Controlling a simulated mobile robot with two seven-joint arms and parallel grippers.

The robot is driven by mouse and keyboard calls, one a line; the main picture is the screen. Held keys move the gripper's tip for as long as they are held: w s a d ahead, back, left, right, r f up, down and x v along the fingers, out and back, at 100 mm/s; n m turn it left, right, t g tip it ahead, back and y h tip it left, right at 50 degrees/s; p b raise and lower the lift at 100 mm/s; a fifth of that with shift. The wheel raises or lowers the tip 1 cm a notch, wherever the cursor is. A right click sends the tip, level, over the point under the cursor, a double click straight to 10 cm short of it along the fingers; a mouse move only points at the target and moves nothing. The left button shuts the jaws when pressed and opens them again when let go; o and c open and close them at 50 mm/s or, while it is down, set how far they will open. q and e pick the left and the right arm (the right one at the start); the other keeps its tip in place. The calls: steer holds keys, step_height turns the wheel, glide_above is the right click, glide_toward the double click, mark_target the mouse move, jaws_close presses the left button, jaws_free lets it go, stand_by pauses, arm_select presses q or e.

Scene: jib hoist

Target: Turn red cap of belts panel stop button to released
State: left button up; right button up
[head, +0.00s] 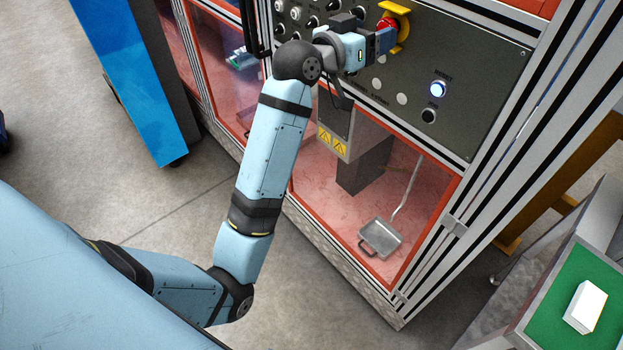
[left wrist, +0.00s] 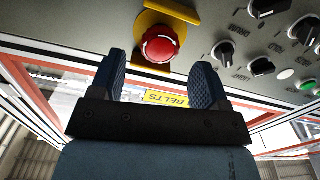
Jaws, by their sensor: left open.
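The stop button's red cap (left wrist: 160,45) sits in a yellow surround (left wrist: 167,13) on the grey panel in the left wrist view. In the head view the red cap (head: 386,23) shows only partly behind my gripper, with its yellow surround (head: 403,32) around it. My left gripper (left wrist: 165,75) is open. Its two dark blue fingers point at the panel on either side of the cap's line, with the cap just beyond and above their tips in the left wrist view. In the head view my left gripper (head: 381,42) is close at the cap; contact cannot be told. A yellow BELTS label (left wrist: 166,99) shows between the fingers. My right gripper is not in view.
Several black knobs (left wrist: 262,67) sit beside the button. A lit reset button (head: 438,89) and a black button (head: 428,116) are lower on the panel. A glazed cabinet holds a metal pan (head: 381,238). A green tray (head: 560,315) with a white block stands at the right.

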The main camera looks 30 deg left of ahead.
arm_select(q)
steer(key=b+v, duration=0.2)
steer(key=v, duration=0.8)
steer(key=s+f+g+y+p, duration=0.1)
steer(key=s+f, duration=0.2)
steer(key=f, duration=0.6)
steer(key=s+d+f+g+y+p, duration=0.1)
steer(key=s+f+p, duration=0.1)
steer(key=f, duration=0.8)
steer(key=s+d+f+g+y+p, duration=0.1)
steer(key=s+f, duration=0.3)
steer(key=f, duration=0.6)
steer(key=shift+g+p, duration=0.55)
steer(key=shift+g, duration=0.05)
steer(key=s+d+f+g, duration=0.1)
steer(key=s+d+f, duration=0.1)
steer(key=s+f, duration=1)
steer(key=shift+s+d+m+g, duration=0.25)
steer(key=shift+s+m+g, duration=0.05)
steer(key=shift+s+g, duration=0.1)
